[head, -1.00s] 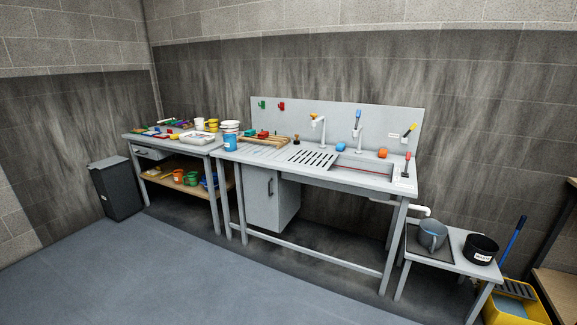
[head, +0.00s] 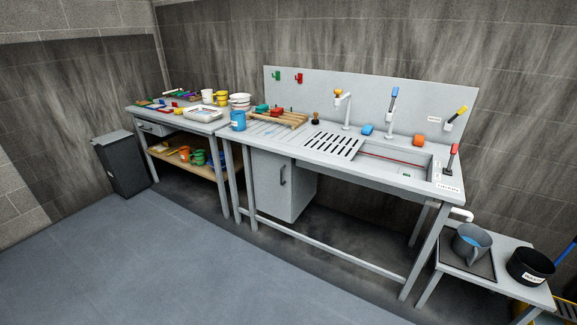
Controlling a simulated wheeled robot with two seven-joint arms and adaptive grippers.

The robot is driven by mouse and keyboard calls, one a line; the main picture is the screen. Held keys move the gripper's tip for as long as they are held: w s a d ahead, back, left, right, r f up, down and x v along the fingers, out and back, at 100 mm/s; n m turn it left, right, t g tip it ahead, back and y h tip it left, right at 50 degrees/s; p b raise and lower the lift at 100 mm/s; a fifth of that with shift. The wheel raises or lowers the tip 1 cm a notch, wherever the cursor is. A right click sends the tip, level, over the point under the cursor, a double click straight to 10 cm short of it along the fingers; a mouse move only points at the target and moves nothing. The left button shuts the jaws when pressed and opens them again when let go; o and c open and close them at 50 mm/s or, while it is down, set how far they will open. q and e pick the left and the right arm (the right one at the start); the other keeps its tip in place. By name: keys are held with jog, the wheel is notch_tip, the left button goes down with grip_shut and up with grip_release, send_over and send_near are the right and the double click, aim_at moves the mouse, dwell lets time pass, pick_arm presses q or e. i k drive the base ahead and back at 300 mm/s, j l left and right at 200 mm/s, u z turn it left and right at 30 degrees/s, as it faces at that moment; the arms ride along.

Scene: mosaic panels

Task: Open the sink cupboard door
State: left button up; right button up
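The sink cupboard (head: 298,193) is a grey box under the left part of the sink bench (head: 345,170). Its door (head: 268,186) faces the open floor and looks shut. A dark vertical bar handle (head: 283,175) sits near the door's right edge. The basin (head: 390,165) is in the right part of the bench top. Neither of my grippers shows in the head view.
A low rail (head: 320,253) runs along the bench's front near the floor. A side table (head: 192,165) with a shelf stands left, beside a dark bin (head: 122,165). A low stand (head: 475,268) with a jug and black bowl is at right. The floor (head: 200,270) in front is clear.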

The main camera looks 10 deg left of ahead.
aim_at(272, 171)
jog(key=i+z, duration=0.2)
jog(key=i, duration=0.25)
jog(key=i+j+z, duration=0.2)
jog(key=i, duration=0.25)
jog(key=i+j+z, duration=0.2)
jog(key=i, duration=0.25)
